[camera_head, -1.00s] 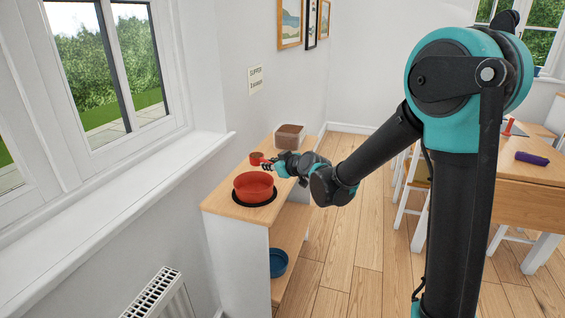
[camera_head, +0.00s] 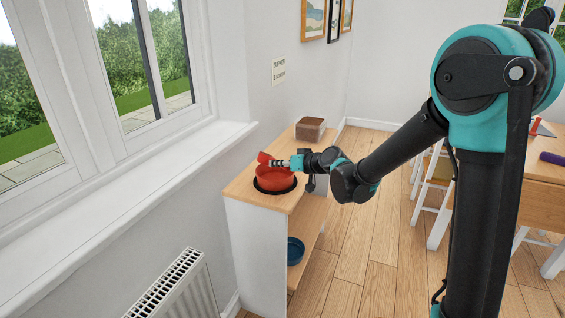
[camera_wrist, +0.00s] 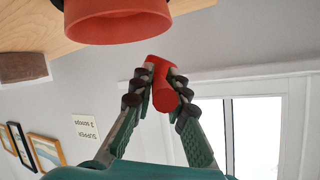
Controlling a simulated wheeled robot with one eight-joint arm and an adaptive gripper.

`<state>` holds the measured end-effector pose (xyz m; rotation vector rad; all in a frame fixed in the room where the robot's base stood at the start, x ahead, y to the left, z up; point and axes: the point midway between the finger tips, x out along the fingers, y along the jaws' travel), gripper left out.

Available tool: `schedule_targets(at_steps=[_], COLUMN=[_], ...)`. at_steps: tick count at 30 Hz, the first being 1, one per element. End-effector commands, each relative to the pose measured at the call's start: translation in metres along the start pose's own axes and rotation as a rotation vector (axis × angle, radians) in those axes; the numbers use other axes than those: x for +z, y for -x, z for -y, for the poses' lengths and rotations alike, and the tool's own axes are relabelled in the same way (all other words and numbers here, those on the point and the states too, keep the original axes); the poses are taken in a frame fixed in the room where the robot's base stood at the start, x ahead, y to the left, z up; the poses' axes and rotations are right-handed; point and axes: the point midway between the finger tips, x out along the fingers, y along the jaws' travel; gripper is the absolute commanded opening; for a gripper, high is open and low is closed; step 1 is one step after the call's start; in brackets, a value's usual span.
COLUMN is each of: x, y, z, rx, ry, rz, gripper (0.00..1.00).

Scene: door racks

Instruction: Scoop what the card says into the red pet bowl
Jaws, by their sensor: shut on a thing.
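The red pet bowl (camera_head: 275,178) sits on a round black mat (camera_head: 262,188) on top of a wooden-topped shelf unit. It also shows at the top of the wrist view (camera_wrist: 118,28). My gripper (camera_head: 290,163) is shut on a red scoop (camera_head: 265,157), which is held tilted just above the bowl's far left rim. In the wrist view the scoop (camera_wrist: 162,84) is between the fingers; its contents are hidden. A clear container (camera_head: 310,129) of brown food stands behind the bowl.
A blue bowl (camera_head: 295,250) is on the lower shelf. The window sill (camera_head: 180,165) and wall run along the left, with a radiator (camera_head: 175,285) below. A table (camera_head: 535,190) with chairs stands to the right. Floor between is clear.

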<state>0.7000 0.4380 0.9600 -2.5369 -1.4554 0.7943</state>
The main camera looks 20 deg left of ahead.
Motion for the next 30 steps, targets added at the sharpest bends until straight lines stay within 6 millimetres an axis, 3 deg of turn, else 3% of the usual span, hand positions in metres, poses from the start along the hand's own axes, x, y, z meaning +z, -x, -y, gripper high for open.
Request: schedule_targets(at_steps=[6, 18, 30], x=[0.006, 0.007, 0.006], y=[-0.005, -0.004, -0.004], z=[-0.002, -0.026, -0.041], rx=[-0.157, -0.404, -0.583], ry=[-0.426, -1.155, -1.737], rz=[0.018, 0.032, 0.023], gripper=[0.00, 0.00, 0.00])
